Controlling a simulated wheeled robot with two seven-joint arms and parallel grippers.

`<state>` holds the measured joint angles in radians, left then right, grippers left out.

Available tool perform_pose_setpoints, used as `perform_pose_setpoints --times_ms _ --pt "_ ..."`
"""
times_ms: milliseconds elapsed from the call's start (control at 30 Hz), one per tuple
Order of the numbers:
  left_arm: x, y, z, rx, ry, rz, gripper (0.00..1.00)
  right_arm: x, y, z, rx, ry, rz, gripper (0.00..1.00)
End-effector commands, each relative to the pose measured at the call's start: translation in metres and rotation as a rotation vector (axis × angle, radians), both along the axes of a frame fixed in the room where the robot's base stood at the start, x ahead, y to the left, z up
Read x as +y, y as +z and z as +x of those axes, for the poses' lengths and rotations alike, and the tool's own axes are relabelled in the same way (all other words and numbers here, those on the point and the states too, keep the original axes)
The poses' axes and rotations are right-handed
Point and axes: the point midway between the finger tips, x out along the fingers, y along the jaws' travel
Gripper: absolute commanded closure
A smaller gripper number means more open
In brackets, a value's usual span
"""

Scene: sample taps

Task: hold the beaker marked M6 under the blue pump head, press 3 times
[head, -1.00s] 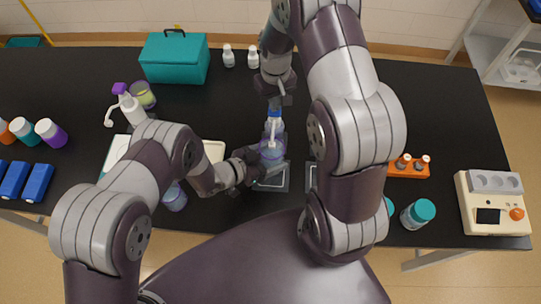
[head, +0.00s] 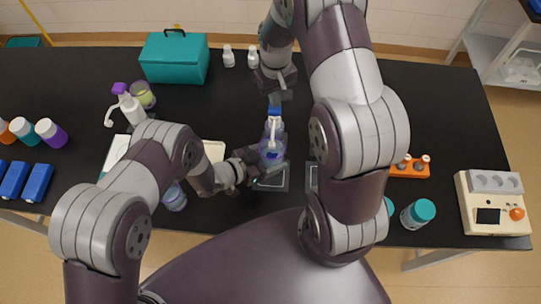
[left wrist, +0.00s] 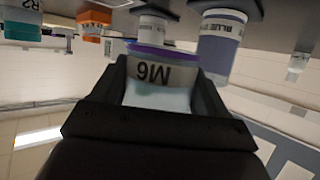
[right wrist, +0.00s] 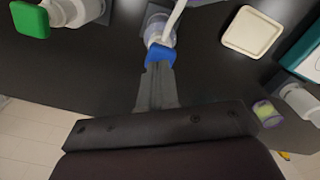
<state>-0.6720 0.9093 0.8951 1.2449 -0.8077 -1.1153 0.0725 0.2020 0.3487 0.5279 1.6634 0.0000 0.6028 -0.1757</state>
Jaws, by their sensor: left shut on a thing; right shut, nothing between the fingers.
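The clear beaker marked M6 (left wrist: 155,75) is in my left gripper (left wrist: 150,100), with an upside-down label and a violet band at its base. In the head view my left gripper (head: 254,160) holds the beaker (head: 271,153) in front of the pump bottle, below its white spout. The blue pump head (head: 274,110) tops this bottle, whose label reads BLUE in the left wrist view (left wrist: 221,45). My right gripper (head: 282,93) is shut and empty; its fingertips (right wrist: 160,68) are right by the blue pump head (right wrist: 158,54). I cannot tell whether they touch it.
Another pump bottle with a purple head (head: 130,105) stands left. A cream tray (head: 214,151) lies left of the beaker. A teal box (head: 175,60) and small white bottles (head: 228,57) stand behind. An orange rack (head: 408,168) is right.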

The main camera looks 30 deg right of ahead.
Motion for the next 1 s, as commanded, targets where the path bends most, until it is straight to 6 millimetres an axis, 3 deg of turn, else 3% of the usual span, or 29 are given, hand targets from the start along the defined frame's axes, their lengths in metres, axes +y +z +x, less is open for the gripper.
perform_pose_setpoints --times_ms 467,1000 --pt "0.0 0.0 0.0 0.0 0.0 -0.001 0.61 0.0 0.0 0.0 -0.001 0.0 0.0 1.0" --pt "0.0 0.0 0.0 0.0 0.0 -0.001 0.61 0.0 -0.015 0.0 -0.001 0.0 0.0 1.0"
